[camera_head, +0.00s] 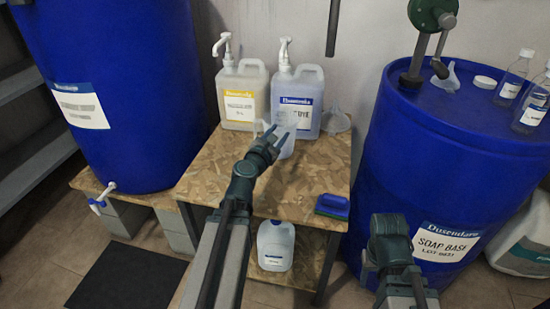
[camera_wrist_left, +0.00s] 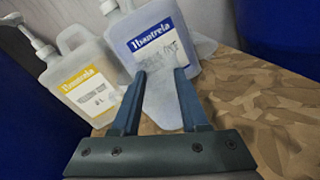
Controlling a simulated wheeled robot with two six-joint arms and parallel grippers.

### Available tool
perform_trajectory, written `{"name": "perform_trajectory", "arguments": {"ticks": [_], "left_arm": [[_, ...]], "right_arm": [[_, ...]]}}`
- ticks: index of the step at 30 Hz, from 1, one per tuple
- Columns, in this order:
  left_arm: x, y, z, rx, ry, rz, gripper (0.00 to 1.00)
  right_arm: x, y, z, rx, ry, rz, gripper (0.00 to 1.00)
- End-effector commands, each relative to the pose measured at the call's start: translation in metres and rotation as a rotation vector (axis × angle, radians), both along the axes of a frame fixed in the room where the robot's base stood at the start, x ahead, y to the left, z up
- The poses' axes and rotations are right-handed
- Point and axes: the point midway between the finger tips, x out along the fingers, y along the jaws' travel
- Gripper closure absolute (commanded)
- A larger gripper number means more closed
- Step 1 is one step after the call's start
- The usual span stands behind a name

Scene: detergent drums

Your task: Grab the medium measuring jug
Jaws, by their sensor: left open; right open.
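A clear, translucent measuring jug (camera_head: 284,147) stands on the chipboard table in front of the white-and-blue-labelled bottle. My left gripper (camera_head: 274,139) is open at the jug and covers part of it. In the left wrist view the jug (camera_wrist_left: 163,103) shows between the two spread fingers (camera_wrist_left: 160,78); I cannot tell whether they touch it. My right gripper (camera_head: 388,240) is low at the right, in front of the soap drum, away from the jug. Its fingers are mostly hidden.
A yellow-labelled pump bottle (camera_head: 240,95) and a blue-labelled one (camera_head: 298,100) stand close behind the jug. A clear funnel (camera_head: 336,121) lies to their right. A blue-and-green brush (camera_head: 332,206) lies near the front edge. Blue drums (camera_head: 125,150) and (camera_head: 410,165) flank the table.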

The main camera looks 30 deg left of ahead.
Motion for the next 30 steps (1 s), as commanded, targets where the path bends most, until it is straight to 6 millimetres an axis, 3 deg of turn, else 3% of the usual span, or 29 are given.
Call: {"name": "perform_trajectory", "arguments": {"ticks": [1, 3, 9, 20, 30], "left_arm": [[-0.004, 0.022, -0.023, -0.074, -0.024, 0.062, 0.56], [-0.009, 0.047, -0.032, -0.173, -0.056, 0.136, 0.56], [-0.022, 0.088, -0.045, -0.338, -0.117, 0.256, 0.56], [-0.018, 0.097, -0.044, -0.365, -0.128, 0.276, 0.56], [0.024, 0.117, -0.044, -0.363, -0.129, 0.283, 0.56]], "right_arm": [[0.000, 0.000, -0.027, 0.000, 0.000, 0.000, 0.50], [0.000, 0.000, -0.040, -0.001, 0.000, 0.001, 0.50], [0.000, 0.000, -0.058, -0.001, 0.000, 0.001, 0.50], [0.000, 0.000, -0.057, -0.001, 0.000, 0.001, 0.50], [0.000, 0.000, -0.057, -0.001, 0.000, 0.001, 0.50]]}}
